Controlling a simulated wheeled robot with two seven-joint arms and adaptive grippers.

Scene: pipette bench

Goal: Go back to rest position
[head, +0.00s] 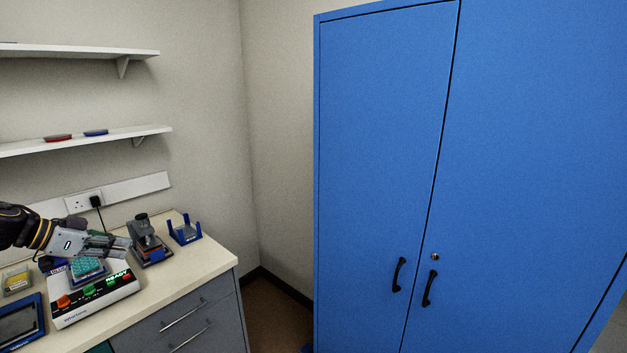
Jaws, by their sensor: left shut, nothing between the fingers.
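My left gripper (119,244) comes in from the left edge and hangs over the back of the bench. It is shut with nothing in it. It is above and just behind a white machine (95,299) with coloured buttons and a green READY display. A teal tip rack (88,267) sits on top of the machine, just below the gripper; the gripper partly covers the area behind it. My right gripper is not in this view.
Shelves (95,138) hang above. A tall blue cabinet (385,150) fills the right.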

